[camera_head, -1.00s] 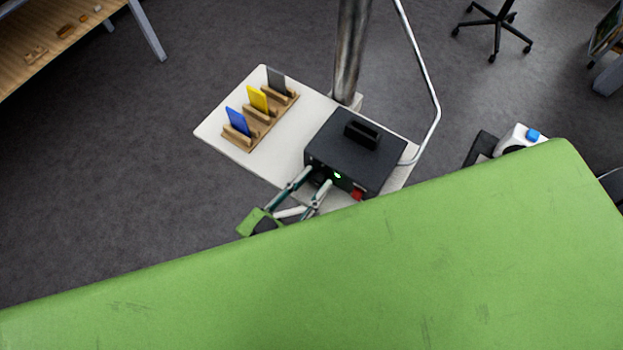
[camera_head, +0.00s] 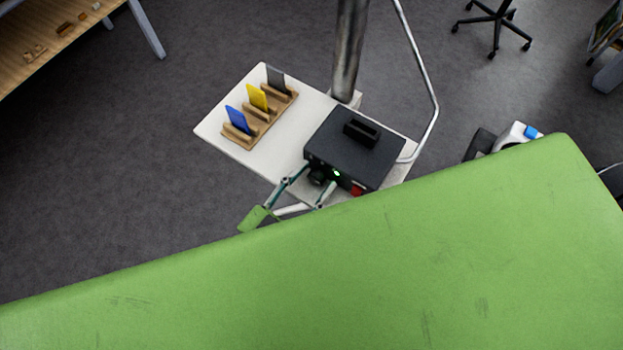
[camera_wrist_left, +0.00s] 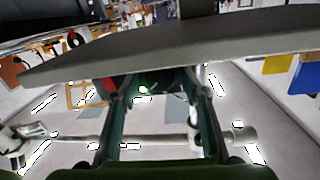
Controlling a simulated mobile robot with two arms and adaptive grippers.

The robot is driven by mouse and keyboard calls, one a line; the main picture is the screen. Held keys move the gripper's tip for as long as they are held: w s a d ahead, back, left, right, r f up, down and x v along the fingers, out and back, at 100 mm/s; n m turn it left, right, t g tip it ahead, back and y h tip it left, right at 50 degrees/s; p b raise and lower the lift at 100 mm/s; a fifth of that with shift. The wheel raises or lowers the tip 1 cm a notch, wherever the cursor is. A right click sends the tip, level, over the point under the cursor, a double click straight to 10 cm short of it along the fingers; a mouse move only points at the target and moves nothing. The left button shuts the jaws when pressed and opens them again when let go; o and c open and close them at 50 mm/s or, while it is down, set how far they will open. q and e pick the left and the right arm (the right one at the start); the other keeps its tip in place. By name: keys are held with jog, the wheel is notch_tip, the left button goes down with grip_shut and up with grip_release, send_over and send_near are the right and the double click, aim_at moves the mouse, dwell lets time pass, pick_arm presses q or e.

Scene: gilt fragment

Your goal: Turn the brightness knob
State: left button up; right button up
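The black box (camera_head: 352,150) stands on a white shelf (camera_head: 275,160). Its front face carries a dark round knob (camera_head: 317,178), a lit green spot (camera_head: 337,174) and a red part (camera_head: 357,190). My left gripper (camera_head: 319,177) is in front of this face, its two thin fingers spread apart with the knob between or just ahead of their tips. I cannot tell whether they touch it. In the left wrist view the fingers (camera_wrist_left: 162,105) are apart, with the green spot (camera_wrist_left: 143,90) between them; the knob is too dark to make out clearly. My right gripper is not in view.
A wooden rack (camera_head: 262,122) with blue, yellow and grey cards stands left of the box on the shelf. A metal post (camera_head: 348,50) rises behind the box, and a bent metal tube (camera_head: 428,80) runs along its right. Open floor lies left of the shelf.

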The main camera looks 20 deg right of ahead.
pick_arm(q)
jog(key=v, duration=1.2)
dwell(0.4)
